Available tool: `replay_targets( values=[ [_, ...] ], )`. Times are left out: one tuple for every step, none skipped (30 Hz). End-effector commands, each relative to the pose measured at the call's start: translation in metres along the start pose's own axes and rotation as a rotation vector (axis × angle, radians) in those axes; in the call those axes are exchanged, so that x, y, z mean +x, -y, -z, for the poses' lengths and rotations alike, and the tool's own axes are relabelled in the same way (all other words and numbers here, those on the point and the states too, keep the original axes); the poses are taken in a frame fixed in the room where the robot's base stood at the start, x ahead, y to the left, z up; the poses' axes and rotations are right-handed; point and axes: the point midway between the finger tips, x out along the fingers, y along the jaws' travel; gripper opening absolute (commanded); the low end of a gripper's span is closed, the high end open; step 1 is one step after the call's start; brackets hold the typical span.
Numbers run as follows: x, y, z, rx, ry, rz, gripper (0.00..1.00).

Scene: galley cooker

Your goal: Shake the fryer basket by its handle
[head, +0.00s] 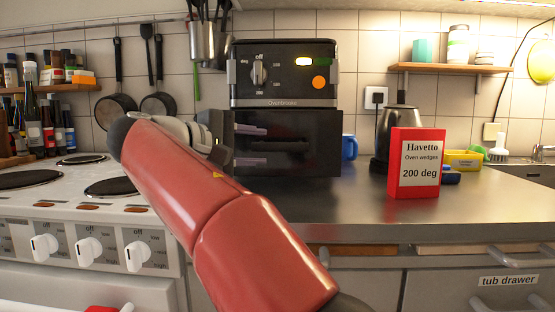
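The black fryer (284,72), with a dial, a lit yellow lamp and an orange button, stands on the counter against the tiled wall. Its dark fryer basket (315,166) fills the lower front and looks pushed in. The basket's black handle (283,147) runs across its front. My gripper (262,146) is in front of the basket's left part. Its two fingers are apart, one above and one below the handle's level, with nothing seen between them. Whether they touch the basket cannot be told.
A red box (416,163) marked "200 deg" stands on the counter at right. The cooker (70,205) is at left. The steel counter between fryer and box is clear.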

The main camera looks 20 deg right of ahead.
Motion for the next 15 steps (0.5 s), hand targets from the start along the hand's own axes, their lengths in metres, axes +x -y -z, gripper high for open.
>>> replay_targets(
  values=[
    [0.009, 0.000, -0.001, 0.000, 0.005, 0.001, 0.40],
    [0.014, 0.000, -0.001, 0.000, 0.005, 0.001, 0.40],
    [0.021, 0.000, -0.001, 0.000, 0.006, 0.000, 0.40],
    [0.026, 0.000, -0.001, 0.000, 0.006, 0.000, 0.40],
    [0.031, 0.000, -0.001, 0.000, 0.006, 0.000, 0.40],
    [0.037, 0.000, -0.002, 0.001, 0.006, 0.000, 0.40],
    [0.042, 0.000, -0.002, 0.001, 0.005, 0.000, 0.40],
    [0.046, 0.000, -0.001, 0.001, 0.004, 0.000, 0.40],
    [0.051, 0.000, -0.001, 0.001, 0.005, 0.001, 0.40],
    [0.054, 0.000, -0.001, 0.000, 0.004, 0.001, 0.40],
    [0.057, -0.001, -0.001, 0.000, 0.003, 0.001, 0.40],
    [0.060, -0.001, -0.001, 0.000, 0.003, 0.000, 0.40],
    [0.062, -0.001, -0.001, 0.000, 0.003, 0.000, 0.40],
    [0.064, -0.001, -0.001, 0.000, 0.003, 0.000, 0.40],
    [0.065, -0.001, -0.001, 0.000, 0.003, 0.000, 0.40]
  ],
)
